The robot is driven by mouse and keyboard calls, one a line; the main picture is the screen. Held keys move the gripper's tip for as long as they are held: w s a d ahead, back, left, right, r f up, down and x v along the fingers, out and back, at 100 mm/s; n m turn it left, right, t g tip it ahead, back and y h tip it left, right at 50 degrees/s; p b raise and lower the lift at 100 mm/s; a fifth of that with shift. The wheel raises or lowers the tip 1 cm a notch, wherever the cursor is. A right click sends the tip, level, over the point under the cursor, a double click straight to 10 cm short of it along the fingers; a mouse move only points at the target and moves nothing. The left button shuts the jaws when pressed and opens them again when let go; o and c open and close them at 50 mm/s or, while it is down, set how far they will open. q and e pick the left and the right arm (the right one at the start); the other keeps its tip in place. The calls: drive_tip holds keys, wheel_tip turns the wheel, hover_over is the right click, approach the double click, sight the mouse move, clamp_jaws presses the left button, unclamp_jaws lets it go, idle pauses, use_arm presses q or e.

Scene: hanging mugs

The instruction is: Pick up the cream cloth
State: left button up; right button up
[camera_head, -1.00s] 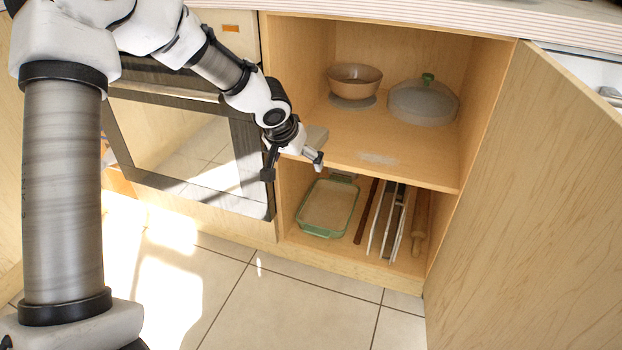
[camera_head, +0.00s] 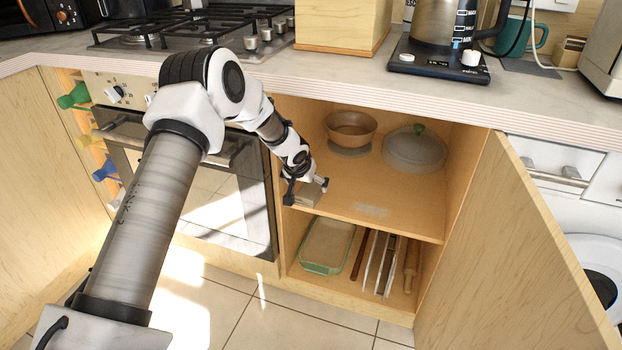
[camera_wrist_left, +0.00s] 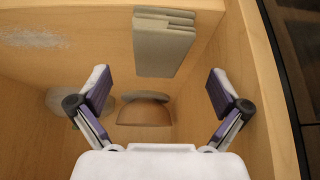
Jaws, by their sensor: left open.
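The cream cloth (camera_wrist_left: 164,42) is a folded, greyish-beige stack lying on the upper cabinet shelf (camera_head: 400,222). In the wrist view it lies at the top centre, beyond the open fingers. In the head view the cloth (camera_head: 308,198) shows partly behind my left gripper (camera_head: 307,190), near the shelf's front left. In the wrist view my left gripper (camera_wrist_left: 161,88) is open with nothing between its fingers. The gap to the cloth is hard to judge. My right gripper is not in view.
A brown bowl (camera_head: 350,128) and a lidded pan (camera_head: 414,148) stand deeper on the shelf. A pale patch (camera_head: 371,210) marks the shelf front. Below are a green-rimmed dish (camera_head: 326,246) and a rolling pin (camera_head: 411,265). The open cabinet door (camera_head: 530,250) bounds the right side.

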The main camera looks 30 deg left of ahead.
sight(311, 187)
use_arm(q)
drive_tip(key=shift+w, duration=0.45)
drive_tip(key=b+x, duration=0.5)
drive_tip(key=b, duration=0.1)
drive_tip(key=shift+f, duration=0.4)
drive_tip(key=shift+w, duration=0.15)
drive_tip(key=shift+r, duration=0.35)
drive_tip(key=shift+f+p, duration=0.25)
drive_tip(key=shift+p, duration=0.1)
drive_tip(key=c, duration=1.3)
